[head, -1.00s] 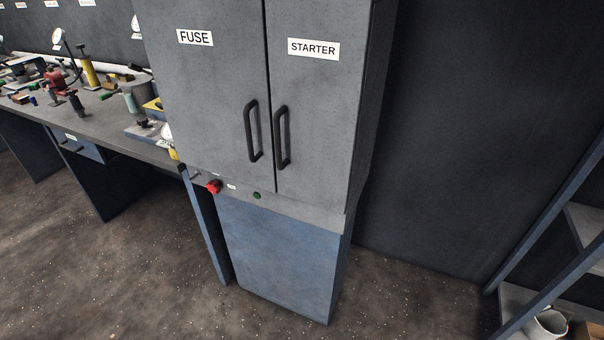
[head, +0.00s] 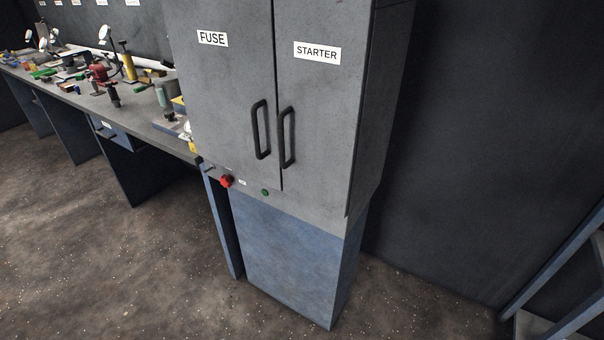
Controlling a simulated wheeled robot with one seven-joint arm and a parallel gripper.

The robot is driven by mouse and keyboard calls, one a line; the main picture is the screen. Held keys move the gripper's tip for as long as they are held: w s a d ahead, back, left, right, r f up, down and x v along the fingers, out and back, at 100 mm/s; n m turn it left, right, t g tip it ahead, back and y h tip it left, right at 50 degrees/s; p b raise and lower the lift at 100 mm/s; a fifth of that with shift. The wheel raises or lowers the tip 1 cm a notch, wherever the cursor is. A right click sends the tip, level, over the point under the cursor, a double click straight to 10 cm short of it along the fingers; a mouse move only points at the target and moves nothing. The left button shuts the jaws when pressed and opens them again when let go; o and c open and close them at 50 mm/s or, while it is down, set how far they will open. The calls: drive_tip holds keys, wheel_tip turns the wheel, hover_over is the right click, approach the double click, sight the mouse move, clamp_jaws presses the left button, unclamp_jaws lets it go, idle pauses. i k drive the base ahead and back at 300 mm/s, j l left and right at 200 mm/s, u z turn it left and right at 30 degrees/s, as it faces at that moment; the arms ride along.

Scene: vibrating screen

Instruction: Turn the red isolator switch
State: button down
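The red isolator switch (head: 226,181) is a small red knob on the grey strip below the cabinet's left door, near its lower left corner. A small white label (head: 242,183) sits just right of it. Its exact turn position is too small to tell. The grey cabinet (head: 225,95) has two shut doors, marked FUSE and STARTER, with black handles. My gripper is not in view.
A green button (head: 265,192) is right of the switch. A workbench (head: 155,135) with tools and gauges runs off to the left. A blue shelf frame (head: 560,255) stands at the right edge. The speckled floor (head: 120,270) in front is clear.

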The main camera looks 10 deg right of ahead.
sight(225, 180)
drive_tip(key=i+j, duration=0.2)
drive_tip(key=j, duration=0.25)
drive_tip(key=i+j+z, duration=0.1)
drive_tip(key=j, duration=0.35)
drive_tip(key=i+j, duration=0.2)
drive_tip(key=j, duration=0.25)
drive_tip(key=i+j+z, duration=0.1)
drive_tip(key=j, duration=0.35)
drive_tip(key=i+j, duration=0.25)
drive_tip(key=j, duration=0.2)
drive_tip(key=i+j+z, duration=0.1)
drive_tip(key=j, duration=0.35)
drive_tip(key=i+j, duration=0.15)
drive_tip(key=j, duration=0.35)
drive_tip(key=i+j, duration=0.15)
drive_tip(key=j, duration=0.3)
drive_tip(key=z, duration=0.05)
